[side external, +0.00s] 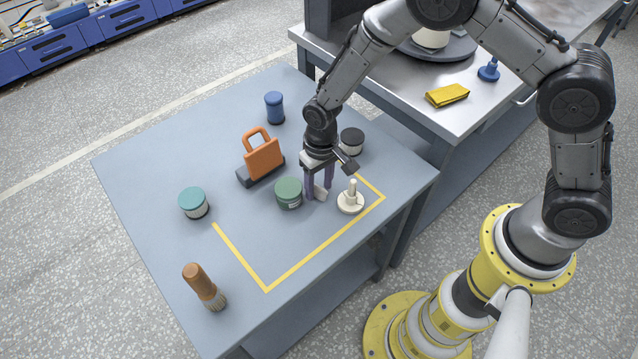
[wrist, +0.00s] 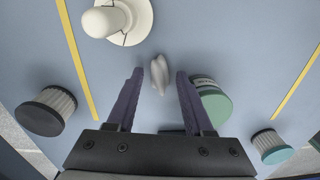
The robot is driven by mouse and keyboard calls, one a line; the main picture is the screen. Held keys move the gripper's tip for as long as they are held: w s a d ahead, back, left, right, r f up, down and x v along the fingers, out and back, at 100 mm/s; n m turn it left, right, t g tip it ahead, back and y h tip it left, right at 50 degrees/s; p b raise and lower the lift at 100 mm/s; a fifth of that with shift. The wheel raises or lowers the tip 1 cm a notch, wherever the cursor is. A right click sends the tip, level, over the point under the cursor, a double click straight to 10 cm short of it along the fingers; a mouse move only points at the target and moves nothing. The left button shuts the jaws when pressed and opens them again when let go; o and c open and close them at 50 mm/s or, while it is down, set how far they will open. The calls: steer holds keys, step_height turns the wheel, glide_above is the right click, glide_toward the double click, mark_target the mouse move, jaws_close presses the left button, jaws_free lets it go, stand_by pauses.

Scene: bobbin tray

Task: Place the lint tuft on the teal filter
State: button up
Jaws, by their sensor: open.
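The lint tuft (wrist: 159,76) is a small off-white clump. In the wrist view it lies between my fingertips, with gaps on both sides. It shows in the side view (side external: 320,193), partly hidden by a finger, low at the table. My gripper (side external: 318,188) points down, open, its purple fingers on either side of the tuft; it also shows in the wrist view (wrist: 159,78). The teal filter (side external: 194,202) has a teal cap and pale pleated side and stands upright on the left of the table. It shows at the lower right of the wrist view (wrist: 272,147).
A green jar (side external: 288,193) stands close beside my fingers. A white post on a round base (side external: 351,203) is on their other side. A black-capped filter (side external: 351,141), an orange-handled tool (side external: 262,158), a blue object (side external: 274,107) and a brush (side external: 204,287) also stand on the table.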

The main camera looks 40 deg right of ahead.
step_height(320, 180, up, 12)
step_height(320, 180, up, 9)
steer(key=t, duration=0.1)
glide_above(320, 186)
steer(key=s+d, duration=0.3)
steer(key=d, duration=0.1)
steer(key=s+d+r+t, duration=0.2)
steer(key=s+d+r, duration=0.3)
steer(key=s, duration=0.5)
steer(key=s+d+r+t, duration=0.2)
steer(key=s+d+r, duration=0.3)
steer(key=s, duration=0.4)
steer(key=shift+s+d+r+n, duration=0.2)
steer(key=shift+s+d+n, duration=0.05)
steer(key=shift+s+n, duration=0.1)
steer(key=shift+s+d+f, duration=0.1)
steer(key=shift+s, duration=0.4)
steer(key=shift+c, duration=0.4)
